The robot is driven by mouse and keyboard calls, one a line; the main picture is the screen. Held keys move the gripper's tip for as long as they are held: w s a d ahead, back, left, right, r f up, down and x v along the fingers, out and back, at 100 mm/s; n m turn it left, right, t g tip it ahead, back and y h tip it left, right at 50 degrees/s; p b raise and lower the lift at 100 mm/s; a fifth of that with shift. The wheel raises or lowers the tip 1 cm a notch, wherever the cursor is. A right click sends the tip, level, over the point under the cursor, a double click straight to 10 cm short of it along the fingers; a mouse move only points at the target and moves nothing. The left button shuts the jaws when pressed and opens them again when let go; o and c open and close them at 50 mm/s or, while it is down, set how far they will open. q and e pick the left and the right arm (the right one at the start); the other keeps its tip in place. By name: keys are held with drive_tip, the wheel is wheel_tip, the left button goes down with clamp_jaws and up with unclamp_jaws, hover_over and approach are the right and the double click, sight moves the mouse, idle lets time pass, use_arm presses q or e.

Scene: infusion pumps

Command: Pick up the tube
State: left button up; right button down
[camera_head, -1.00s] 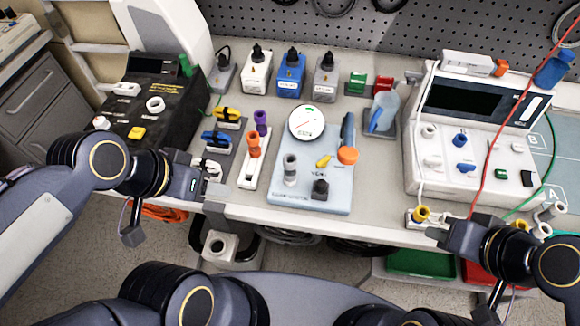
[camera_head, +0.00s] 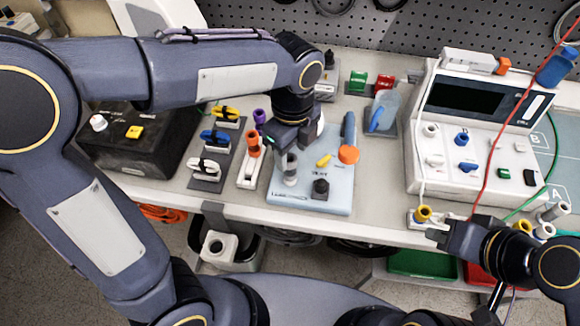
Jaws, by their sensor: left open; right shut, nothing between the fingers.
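A grey tube-like piece (camera_head: 290,172) stands on the left of a pale blue panel (camera_head: 310,197). My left gripper (camera_head: 283,146) is directly above or beside it, fingers pointing down; the fingers are open, and contact with the piece cannot be made out. An orange-topped tube (camera_head: 253,145) and a purple-topped one (camera_head: 260,118) stand in a white rack (camera_head: 246,181) just left of the gripper. My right gripper (camera_head: 436,233) is shut and empty at the table's front edge, near a yellow-ringed post (camera_head: 422,214). Which tube the task names cannot be told.
A white pump unit (camera_head: 490,135) stands at right with red and green leads. A dark box (camera_head: 150,150) and a clip rack (camera_head: 206,184) stand at left. My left arm hides the back left.

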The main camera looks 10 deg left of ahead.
sight(290, 163)
use_arm(q)
drive_tip(key=f, duration=0.4)
drive_tip(key=shift+s+a+f, duration=0.1)
drive_tip(key=shift+a+f, duration=0.1)
drive_tip(key=c, duration=1)
